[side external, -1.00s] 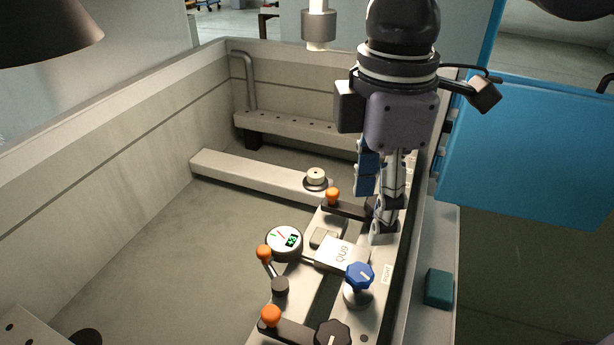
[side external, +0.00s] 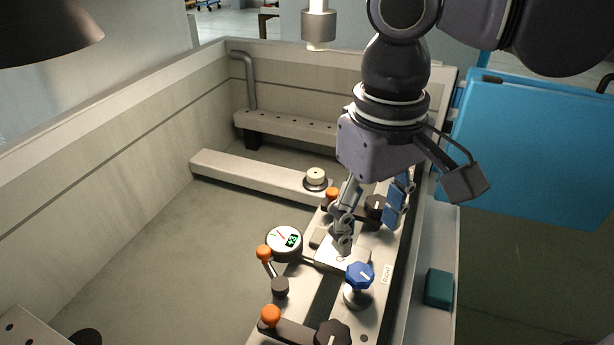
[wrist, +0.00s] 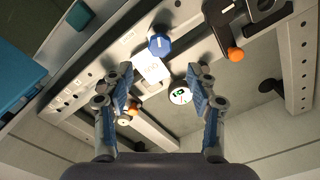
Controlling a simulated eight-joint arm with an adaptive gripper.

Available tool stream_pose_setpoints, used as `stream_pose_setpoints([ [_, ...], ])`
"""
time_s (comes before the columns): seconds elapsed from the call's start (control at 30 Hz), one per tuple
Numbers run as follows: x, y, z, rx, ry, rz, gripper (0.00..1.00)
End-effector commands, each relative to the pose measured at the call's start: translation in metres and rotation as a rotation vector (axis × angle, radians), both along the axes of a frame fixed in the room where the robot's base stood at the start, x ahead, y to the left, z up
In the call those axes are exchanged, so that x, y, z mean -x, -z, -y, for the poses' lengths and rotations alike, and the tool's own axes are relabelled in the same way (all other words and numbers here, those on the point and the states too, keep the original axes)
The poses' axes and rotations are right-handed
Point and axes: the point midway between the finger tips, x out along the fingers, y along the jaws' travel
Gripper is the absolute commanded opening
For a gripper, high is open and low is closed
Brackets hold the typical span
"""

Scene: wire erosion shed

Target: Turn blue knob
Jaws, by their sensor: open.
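The blue knob (side external: 360,277) is a lobed knob with a pale line on top, standing on a light round base on the fixture rail. In the wrist view the blue knob (wrist: 159,44) lies ahead of and roughly between my fingertips. My gripper (side external: 367,229) is open and empty, above the rail and behind the blue knob in the side view, apart from it. In the side view one finger covers part of the white marked block (side external: 335,257). Both fingers of my gripper (wrist: 161,76) show in the wrist view.
Orange-tipped levers (side external: 264,252) and a round gauge (side external: 284,242) stand left of the knob. A black knob (side external: 333,334) is in front of it. The tank wall (side external: 412,270) runs close on the right, with a teal block (side external: 438,288) beyond. The tank floor at left is clear.

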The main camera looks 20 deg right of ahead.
Motion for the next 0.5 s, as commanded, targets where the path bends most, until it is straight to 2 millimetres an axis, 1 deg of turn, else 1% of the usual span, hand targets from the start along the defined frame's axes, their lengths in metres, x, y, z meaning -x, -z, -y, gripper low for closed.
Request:
stream_pose_setpoints([
  [0.03, 0.000, 0.009, 0.000, 0.000, -0.001, 0.000, 0.58],
  [0.1, 0.000, 0.020, 0.000, 0.000, -0.001, 0.000, 0.58],
  [0.3, 0.000, 0.051, 0.000, 0.000, -0.002, 0.000, 0.58],
  [0.5, 0.000, 0.072, 0.000, -0.001, -0.002, 0.000, 0.58],
])
